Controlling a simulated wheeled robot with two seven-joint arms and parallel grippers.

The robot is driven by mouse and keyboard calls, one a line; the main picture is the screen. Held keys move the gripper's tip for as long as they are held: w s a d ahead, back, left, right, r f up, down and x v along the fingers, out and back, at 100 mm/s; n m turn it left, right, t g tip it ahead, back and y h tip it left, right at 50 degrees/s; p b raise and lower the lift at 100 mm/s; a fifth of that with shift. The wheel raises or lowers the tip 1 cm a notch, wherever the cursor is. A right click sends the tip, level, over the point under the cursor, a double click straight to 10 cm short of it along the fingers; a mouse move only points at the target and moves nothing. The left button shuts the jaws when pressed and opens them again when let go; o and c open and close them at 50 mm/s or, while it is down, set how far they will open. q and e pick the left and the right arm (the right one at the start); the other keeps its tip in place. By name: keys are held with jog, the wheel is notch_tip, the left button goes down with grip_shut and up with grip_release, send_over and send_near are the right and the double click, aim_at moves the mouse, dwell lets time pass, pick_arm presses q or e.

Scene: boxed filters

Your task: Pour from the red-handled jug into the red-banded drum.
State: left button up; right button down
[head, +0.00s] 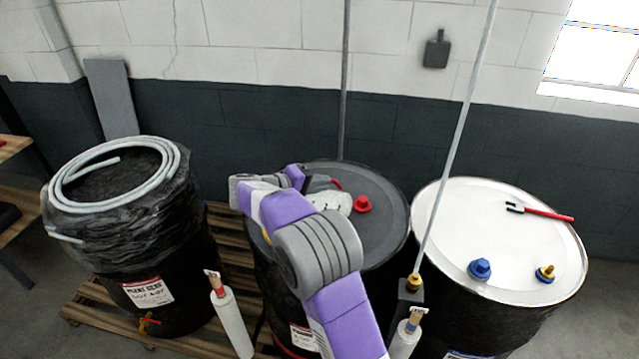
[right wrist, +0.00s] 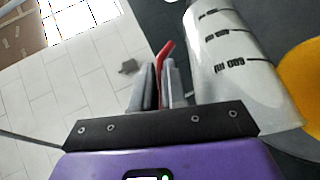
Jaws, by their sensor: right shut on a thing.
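The red-banded drum (head: 385,215) is the middle one, with a dark grey lid and a red bung (head: 362,204); a bit of red band shows low on its side. My right gripper (head: 322,183) is over this lid and shut on the jug's red handle. The pale translucent jug (head: 332,202) is mostly hidden by my arm in the head view. In the right wrist view the jug (right wrist: 238,70) has dark volume marks, and its red handle (right wrist: 165,50) is between my fingers (right wrist: 160,85). Its tilt and contents cannot be told. My left gripper is out of view.
A black wrapped drum (head: 160,215) with a coiled hose stands left. A white-lidded drum (head: 470,220) with blue and yellow bungs and a red-handled tool (head: 540,212) stands right. A thin upright rod (head: 455,140) rises between the middle and right drums. Something yellow (right wrist: 303,75) is beside the jug.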

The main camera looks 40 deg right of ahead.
jog(key=shift+w+a+f+h+b, duration=0.2)
jog(key=shift+a+f+h+b, duration=0.2)
jog(key=shift+h, duration=0.1)
dwell(0.3)
jog(key=shift+w+a+f+n+h+b, duration=0.15)
jog(key=shift+w+a+n+h+b, duration=0.15)
jog(key=shift+a+h, duration=0.3)
dwell(1.0)
jog(key=shift+w+a+r+n+g+h+p, duration=0.15)
jog(key=shift+w+a+r+n+h, duration=0.15)
jog(key=shift+a+h, duration=0.3)
jog(key=shift+w+a+r+n+g+h+p, duration=0.1)
jog(key=shift+w+a+r+n+h, duration=0.2)
jog(key=shift+a+h, duration=0.3)
jog(key=shift+w+a+r+n+g+h+p, duration=0.15)
jog(key=shift+w+a+r+n+h, duration=0.15)
jog(key=shift+a+h, duration=0.3)
dwell(3.8)
